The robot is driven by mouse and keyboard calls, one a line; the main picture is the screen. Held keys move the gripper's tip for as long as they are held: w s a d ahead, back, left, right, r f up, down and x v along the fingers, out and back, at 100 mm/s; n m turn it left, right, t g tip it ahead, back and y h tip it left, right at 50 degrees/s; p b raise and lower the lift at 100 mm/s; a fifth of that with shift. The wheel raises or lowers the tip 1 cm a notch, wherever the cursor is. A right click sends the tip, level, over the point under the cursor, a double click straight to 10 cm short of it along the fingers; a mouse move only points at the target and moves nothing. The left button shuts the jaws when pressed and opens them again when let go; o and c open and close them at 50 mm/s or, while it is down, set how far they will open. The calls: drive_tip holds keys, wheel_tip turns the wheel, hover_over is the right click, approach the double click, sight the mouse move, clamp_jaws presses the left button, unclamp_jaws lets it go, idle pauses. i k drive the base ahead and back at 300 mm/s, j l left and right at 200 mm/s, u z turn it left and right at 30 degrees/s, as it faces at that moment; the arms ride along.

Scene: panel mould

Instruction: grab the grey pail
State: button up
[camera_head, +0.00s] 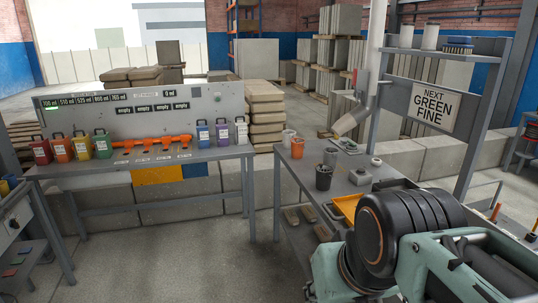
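A small grey pail (330,157) stands upright on the grey workbench (288,184) right of centre. Just in front of it is a darker, near-black pail (323,178), which seems to hold something I cannot make out. An orange pail (297,149) and a whitish pail (288,137) stand to the left and behind. My arm, teal and black, fills the lower right of the view, in front of the bench. My gripper's fingers are not visible.
A pale block-like item (360,176) and a yellow tray (347,206) lie on the bench near my arm. A pipe with a pale spout (350,122) hangs behind the pails. Coloured containers line the left bench (70,169). Floor between the benches is clear.

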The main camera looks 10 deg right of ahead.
sight(331, 154)
drive_tip(key=i+u, duration=0.15)
drive_tip(key=i, duration=0.95)
drive_tip(key=i+j+z, duration=0.1)
drive_tip(key=i+z, duration=0.2)
drive_tip(key=i, duration=0.2)
drive_tip(key=i+j+z, duration=0.3)
drive_tip(key=i, duration=0.15)
drive_tip(key=i+j+z, duration=0.15)
drive_tip(key=i+z, duration=0.25)
drive_tip(key=i+j+z, duration=0.2)
drive_tip(key=z, duration=0.15)
drive_tip(key=j, duration=0.5)
drive_tip(key=i+j+z, duration=0.15)
drive_tip(key=i+l+z, duration=0.15)
drive_tip(key=l, duration=0.1)
